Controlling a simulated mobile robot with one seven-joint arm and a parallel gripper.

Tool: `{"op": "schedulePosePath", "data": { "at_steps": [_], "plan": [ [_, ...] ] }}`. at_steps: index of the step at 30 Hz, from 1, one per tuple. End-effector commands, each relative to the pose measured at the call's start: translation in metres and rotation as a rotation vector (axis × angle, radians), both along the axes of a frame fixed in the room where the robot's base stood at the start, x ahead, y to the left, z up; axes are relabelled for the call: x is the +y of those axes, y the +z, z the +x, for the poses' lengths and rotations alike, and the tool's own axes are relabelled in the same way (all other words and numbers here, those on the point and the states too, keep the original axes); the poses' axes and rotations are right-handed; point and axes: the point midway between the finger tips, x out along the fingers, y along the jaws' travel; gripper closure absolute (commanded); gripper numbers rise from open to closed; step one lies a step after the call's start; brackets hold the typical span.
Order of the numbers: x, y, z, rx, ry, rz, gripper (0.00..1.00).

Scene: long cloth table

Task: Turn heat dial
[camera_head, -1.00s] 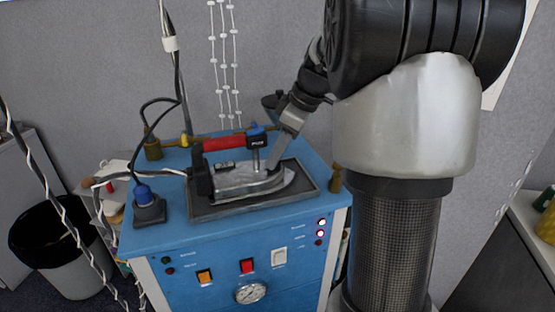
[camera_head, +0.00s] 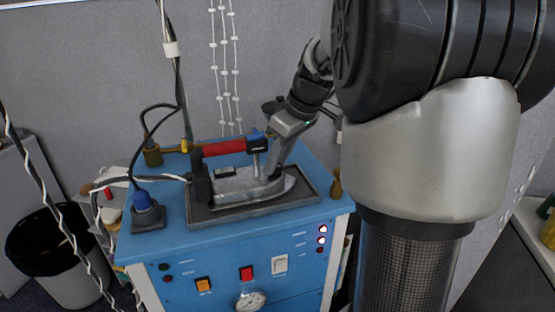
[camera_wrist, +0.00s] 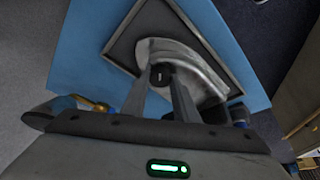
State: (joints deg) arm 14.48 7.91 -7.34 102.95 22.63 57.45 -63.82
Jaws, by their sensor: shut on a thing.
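The iron (camera_head: 245,188) is silver with a red-and-black handle (camera_head: 225,147) and rests on a dark tray (camera_head: 305,190) on top of the blue station. My gripper (camera_head: 272,174) reaches down onto the iron's front part, just right of the handle's front post. In the wrist view, my gripper (camera_wrist: 160,84) has its two fingers on either side of a small round black dial (camera_wrist: 160,75) with a light mark, and is shut on it. In the head view the dial is hidden by the fingers.
The blue station (camera_head: 170,245) has switches, lamps and a gauge (camera_head: 250,301) on its front. Hanging cables (camera_head: 175,90) rise behind. A black-lined bin (camera_head: 45,245) stands on the floor at the left.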

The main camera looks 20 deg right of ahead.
Motion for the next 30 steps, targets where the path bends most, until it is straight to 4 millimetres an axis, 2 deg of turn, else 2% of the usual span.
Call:
{"op": "schedulePosePath", "data": {
  "at_steps": [2, 3, 6, 14, 19, 23, 30],
  "plan": [
    [0.000, 0.001, 0.001, -0.003, 0.000, -0.001, 0.96],
    [0.000, 0.001, 0.001, -0.003, 0.000, -0.001, 0.68],
    [0.000, 0.001, 0.001, -0.003, 0.000, -0.001, 0.55],
    [0.000, 0.001, 0.000, -0.002, 0.001, -0.001, 0.55],
    [-0.003, 0.012, -0.003, -0.003, 0.000, -0.001, 0.55],
    [-0.008, 0.036, -0.011, -0.005, 0.000, -0.003, 0.55],
    [-0.020, 0.092, -0.031, -0.006, -0.002, -0.002, 0.55]
  ]
}}
